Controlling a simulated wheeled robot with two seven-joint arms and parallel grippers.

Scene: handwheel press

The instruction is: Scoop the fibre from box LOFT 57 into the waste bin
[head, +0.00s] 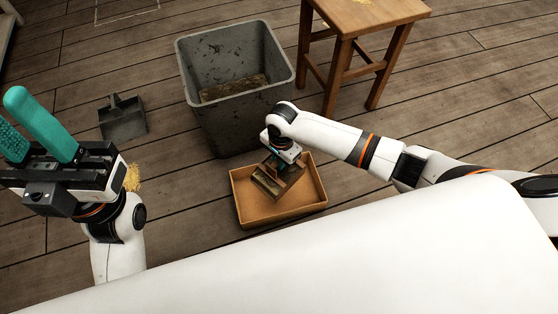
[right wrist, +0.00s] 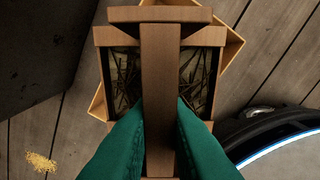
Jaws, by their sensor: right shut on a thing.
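A tan open box (head: 310,205) stands on the floor in front of the grey waste bin (head: 222,120); no label on it is readable. My right gripper (head: 277,166) is shut on the upright handle of a brown carrier (head: 266,184). The carrier is in or just above the box, turned relative to it; I cannot tell whether it touches the bottom. In the right wrist view, the carrier (right wrist: 158,60) has dark thin pieces on both sides of its handle. It hides much of the box's inside, and I see no fibre there. My left gripper (head: 25,130) is open and empty at the left.
A grey dustpan (head: 122,120) lies on the floor left of the bin. Yellow fibre (head: 132,177) lies on the floor beside my left arm. A wooden stool (head: 345,55) stands right of the bin, with yellow bits on its seat. Something brownish lies inside the bin.

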